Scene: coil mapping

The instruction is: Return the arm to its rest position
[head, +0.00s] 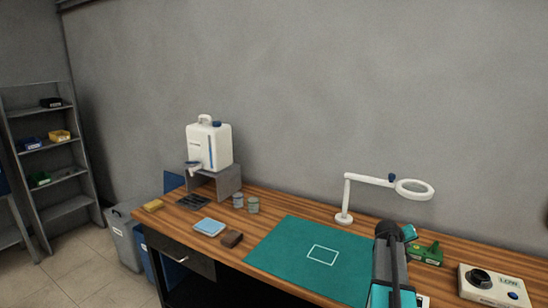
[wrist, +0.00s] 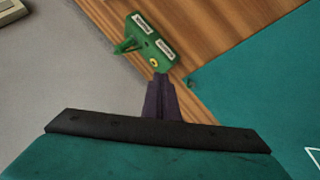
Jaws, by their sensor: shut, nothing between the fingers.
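My arm (head: 388,265) reaches up over the right part of the green mat (head: 277,256) in the head view. Its fingers do not show clearly there. In the wrist view my gripper (wrist: 160,80) is shut, its dark fingers together with nothing between them. The fingertips appear just below a green block with two pale labels and a yellow ring (wrist: 150,42). I cannot tell whether they touch it. A green device (head: 428,253) also stands right of my arm in the head view.
A white magnifier lamp (head: 345,200) stands behind the mat. A pale box with a black knob (head: 494,287) is at the right. The mat's left part is clear.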

